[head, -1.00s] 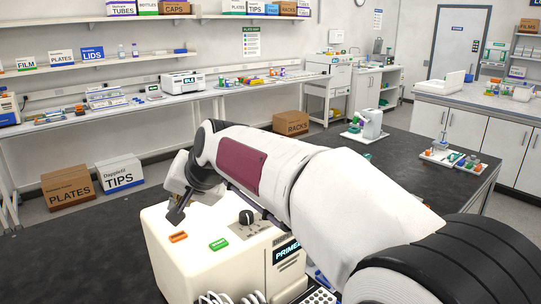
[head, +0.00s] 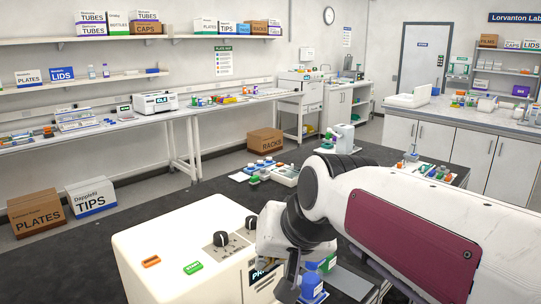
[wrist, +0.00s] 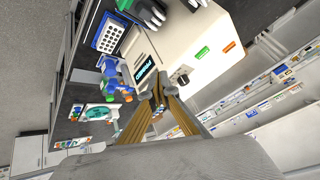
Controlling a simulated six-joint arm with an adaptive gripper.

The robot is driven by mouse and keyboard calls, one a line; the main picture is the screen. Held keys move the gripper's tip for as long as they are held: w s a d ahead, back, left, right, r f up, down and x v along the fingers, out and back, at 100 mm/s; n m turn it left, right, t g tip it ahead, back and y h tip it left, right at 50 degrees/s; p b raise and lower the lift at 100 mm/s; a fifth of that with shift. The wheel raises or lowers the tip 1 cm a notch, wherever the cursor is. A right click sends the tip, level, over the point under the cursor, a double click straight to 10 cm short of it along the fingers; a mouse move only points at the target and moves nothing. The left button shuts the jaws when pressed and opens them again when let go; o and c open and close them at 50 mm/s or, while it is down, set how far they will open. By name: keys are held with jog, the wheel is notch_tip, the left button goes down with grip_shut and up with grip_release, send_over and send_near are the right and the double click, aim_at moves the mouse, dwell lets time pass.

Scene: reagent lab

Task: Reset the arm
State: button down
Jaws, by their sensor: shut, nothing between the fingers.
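My gripper (head: 287,287) is low at the front right of the cream machine in the head view, its tip close to the bottom edge of the picture. In the wrist view its two fingers (wrist: 157,88) come together, shut and empty. The cream machine (head: 160,240) has an orange button, a green START button (head: 193,267) and two dark knobs on its top. It also shows in the wrist view (wrist: 190,25), with its lit display beyond the fingertips. My forearm hides part of the black bench (head: 240,190) at the right.
A blue-capped bottle (head: 311,280) stands close beside my gripper. Racks with coloured caps (head: 265,170) and a white device (head: 343,138) stand farther back on the bench.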

jog(key=s+d+f+h, duration=0.1)
jog(key=s+d+f, duration=0.4)
jog(key=s+d, duration=0.4)
jog(key=s+d+f+h, duration=0.2)
jog(key=s+d+f, duration=0.3)
jog(key=s+d, duration=0.4)
jog(key=s, duration=0.2)
jog(key=shift+s+f+m+g+h, duration=0.3)
jog(key=shift+f+m+g, duration=0.05)
jog(key=shift+m+g, duration=0.05)
